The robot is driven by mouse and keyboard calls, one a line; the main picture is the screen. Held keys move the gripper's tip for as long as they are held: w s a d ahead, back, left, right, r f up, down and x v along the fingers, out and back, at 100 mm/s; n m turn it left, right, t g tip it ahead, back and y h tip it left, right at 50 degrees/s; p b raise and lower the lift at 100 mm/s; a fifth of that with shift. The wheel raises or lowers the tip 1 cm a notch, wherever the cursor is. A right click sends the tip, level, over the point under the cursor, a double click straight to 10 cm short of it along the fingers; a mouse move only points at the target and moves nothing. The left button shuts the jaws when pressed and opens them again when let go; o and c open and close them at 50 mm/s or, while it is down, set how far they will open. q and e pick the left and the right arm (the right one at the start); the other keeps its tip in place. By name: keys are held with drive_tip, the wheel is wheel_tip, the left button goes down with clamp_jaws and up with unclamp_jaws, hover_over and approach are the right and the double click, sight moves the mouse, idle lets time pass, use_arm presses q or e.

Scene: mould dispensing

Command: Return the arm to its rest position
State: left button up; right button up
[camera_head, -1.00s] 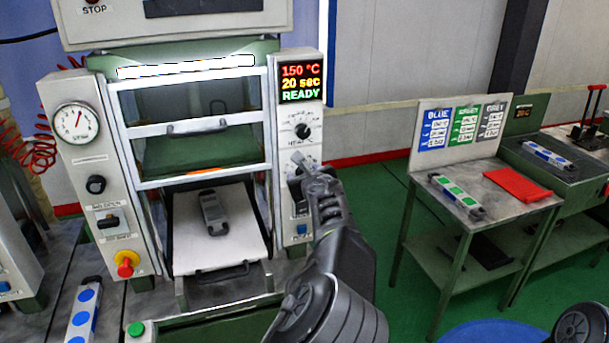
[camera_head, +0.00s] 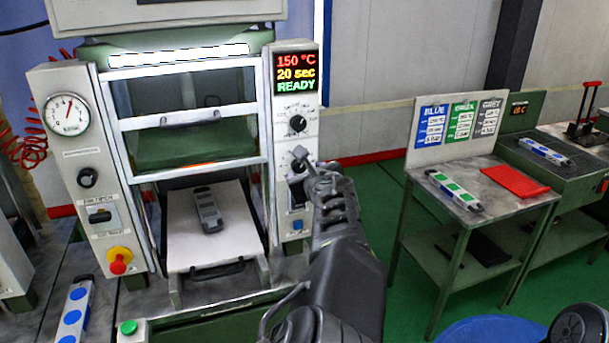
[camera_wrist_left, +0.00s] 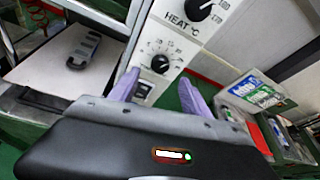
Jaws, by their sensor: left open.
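My left gripper (camera_head: 308,168) is in front of the right control panel of the press (camera_head: 292,140), close to its lower knob and switch. In the left wrist view its two purple fingers (camera_wrist_left: 160,94) stand apart with nothing between them. They point at the panel with the heat dial (camera_wrist_left: 202,8). My left arm (camera_head: 345,270) reaches up from the bottom of the head view and hides part of the panel's lower edge. My right gripper is not in view.
A grey mould (camera_head: 208,210) lies on the white press plate (camera_head: 240,235). The display (camera_head: 297,73) reads 150 °C, 20 sec, READY. A blue-dotted mould (camera_head: 75,310) lies at lower left. A side table holds a green-marked mould (camera_head: 453,190) and red sheet (camera_head: 516,181). Green floor separates table and press.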

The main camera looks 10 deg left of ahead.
use_arm(q)
drive_tip(key=s+a+f+n+g+h, duration=0.1)
drive_tip(key=s+a+f+n+g, duration=0.15)
drive_tip(key=f, duration=0.85)
drive_tip(key=s+a+f+n+g, duration=0.2)
drive_tip(key=a+f+n, duration=0.1)
drive_tip(key=f, duration=0.8)
drive_tip(key=s+f+n+g+h, duration=0.1)
drive_tip(key=s+f+n+g, duration=0.15)
drive_tip(key=s+f, duration=0.45)
drive_tip(key=s+f+n+g+h, duration=0.1)
drive_tip(key=s+f+n, duration=0.25)
drive_tip(key=f, duration=0.75)
drive_tip(key=s+d+f+n+g+h, duration=0.1)
drive_tip(key=s+d+f+n+h, duration=0.1)
drive_tip(key=s+f+n, duration=0.35)
drive_tip(key=s+d+f+n+g+h, duration=0.1)
drive_tip(key=s+d+f+n+g, duration=0.15)
drive_tip(key=s+f, duration=0.6)
drive_tip(key=s+d+r+n+h, duration=0.1)
drive_tip(key=s+d+n+h, duration=0.1)
drive_tip(key=s+d+n, duration=0.3)
drive_tip(key=s+d+r+n+h+b, duration=0.1)
drive_tip(key=s+d+n, duration=0.4)
drive_tip(key=s, duration=0.5)
drive_tip(key=shift+s+d+r+g+h, duration=0.2)
drive_tip(key=shift+s+r+g+h, duration=0.2)
drive_tip(key=shift+h, duration=0.1)
